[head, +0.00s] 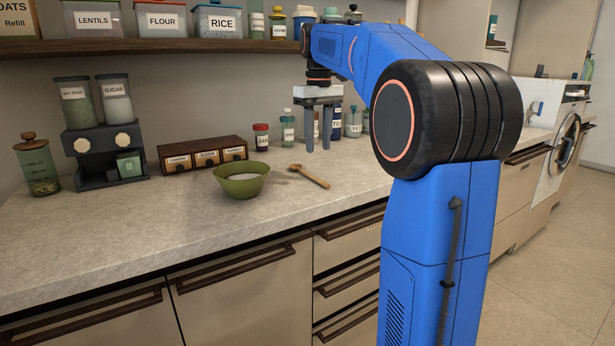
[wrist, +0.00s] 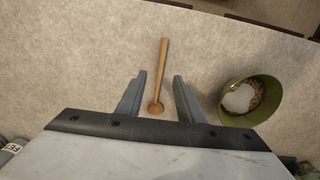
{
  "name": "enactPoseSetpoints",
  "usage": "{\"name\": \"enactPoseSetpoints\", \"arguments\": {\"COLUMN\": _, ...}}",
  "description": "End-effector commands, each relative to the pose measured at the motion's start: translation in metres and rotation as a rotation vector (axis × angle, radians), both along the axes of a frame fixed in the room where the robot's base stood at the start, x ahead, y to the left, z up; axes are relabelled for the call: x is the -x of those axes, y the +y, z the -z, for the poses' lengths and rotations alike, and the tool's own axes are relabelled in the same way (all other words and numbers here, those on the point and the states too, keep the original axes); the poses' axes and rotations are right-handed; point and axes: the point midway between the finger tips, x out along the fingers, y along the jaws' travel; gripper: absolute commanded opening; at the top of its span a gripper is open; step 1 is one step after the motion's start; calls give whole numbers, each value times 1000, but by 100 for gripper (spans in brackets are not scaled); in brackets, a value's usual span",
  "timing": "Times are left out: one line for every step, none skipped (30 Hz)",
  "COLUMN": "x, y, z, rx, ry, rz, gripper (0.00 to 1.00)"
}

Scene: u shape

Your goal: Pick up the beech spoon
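The beech spoon (head: 309,176) lies on the pale stone counter, right of the green bowl in the head view. In the wrist view the spoon (wrist: 163,72) lies lengthwise, its round bowl end near my fingers and its handle pointing up the picture. My gripper (head: 319,140) points down above the counter, behind the spoon in the head view. In the wrist view its two fingers (wrist: 160,88) are apart, one on each side of the spoon's line. Nothing is held between them, and the spoon rests on the counter below.
A green bowl (head: 241,180) with pale contents stands beside the spoon. A small drawer box (head: 203,154), a dark coffee machine (head: 104,153) and several jars line the wall. A shelf (head: 160,46) with containers runs above. The counter's front left is clear.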

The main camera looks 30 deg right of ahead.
Motion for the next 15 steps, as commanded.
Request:
{"name": "enactPoseSetpoints", "arguments": {"x": 1, "y": 0, "z": 9, "rx": 0, "ry": 1, "rz": 0, "gripper": 34}}
{"name": "enactPoseSetpoints", "arguments": {"x": 1, "y": 0, "z": 14, "rx": -1, "ry": 2, "rz": 0, "gripper": 34}}
{"name": "enactPoseSetpoints", "arguments": {"x": 1, "y": 0, "z": 20, "rx": 0, "ry": 1, "rz": 0, "gripper": 34}}
{"name": "enactPoseSetpoints", "arguments": {"x": 1, "y": 0, "z": 24, "rx": 0, "ry": 1, "rz": 0, "gripper": 34}}
{"name": "enactPoseSetpoints", "arguments": {"x": 1, "y": 0, "z": 27, "rx": 0, "ry": 1, "rz": 0, "gripper": 34}}
{"name": "enactPoseSetpoints", "arguments": {"x": 0, "y": 0, "z": 31, "rx": 0, "ry": 1, "rz": 0, "gripper": 34}}
{"name": "enactPoseSetpoints", "arguments": {"x": 0, "y": 0, "z": 34, "rx": 0, "ry": 1, "rz": 0, "gripper": 34}}
{"name": "enactPoseSetpoints", "arguments": {"x": 0, "y": 0, "z": 36, "rx": 0, "ry": 0, "rz": 0, "gripper": 34}}
{"name": "enactPoseSetpoints", "arguments": {"x": 0, "y": 0, "z": 38, "rx": 0, "ry": 0, "rz": 0, "gripper": 34}}
{"name": "enactPoseSetpoints", "arguments": {"x": 0, "y": 0, "z": 39, "rx": 0, "ry": -1, "rz": 0, "gripper": 34}}
{"name": "enactPoseSetpoints", "arguments": {"x": 0, "y": 0, "z": 40, "rx": 0, "ry": -1, "rz": 0, "gripper": 34}}
{"name": "enactPoseSetpoints", "arguments": {"x": 0, "y": 1, "z": 42, "rx": 0, "ry": 0, "rz": 0, "gripper": 34}}
{"name": "enactPoseSetpoints", "arguments": {"x": 0, "y": 1, "z": 44, "rx": 0, "ry": 0, "rz": 0, "gripper": 34}}
{"name": "enactPoseSetpoints", "arguments": {"x": -1, "y": 1, "z": 47, "rx": 0, "ry": 1, "rz": 0, "gripper": 34}}
{"name": "enactPoseSetpoints", "arguments": {"x": -1, "y": 2, "z": 52, "rx": 0, "ry": 1, "rz": 0, "gripper": 34}}
